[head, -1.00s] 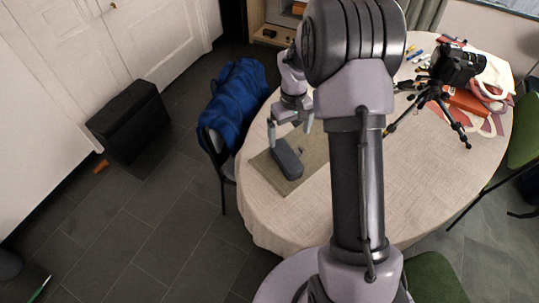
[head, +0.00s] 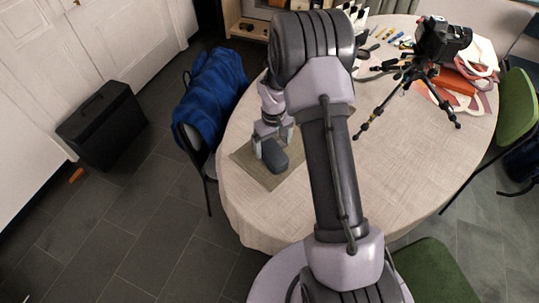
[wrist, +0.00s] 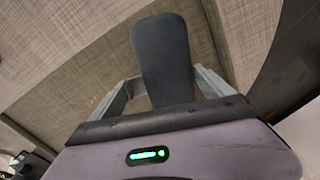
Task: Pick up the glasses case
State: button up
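The glasses case (head: 274,160) is dark grey, long and rounded. It is over the olive mat (head: 247,156) near the table's left edge; I cannot tell whether it still touches the mat. My gripper (head: 272,143) points down at the case, with one finger on each side. In the wrist view, the case (wrist: 163,50) sits between the two fingers of my gripper (wrist: 166,82), and both fingertips appear to press on its sides. The gripper hides part of the case in the head view.
The round table (head: 400,170) has bare cloth in front. A camera on a small tripod (head: 410,75) stands at the right, near pens and an orange item. A chair with a blue garment (head: 210,95) is at the left, and a black case (head: 102,125) is on the floor.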

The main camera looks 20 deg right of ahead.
jog(key=c, duration=1.1)
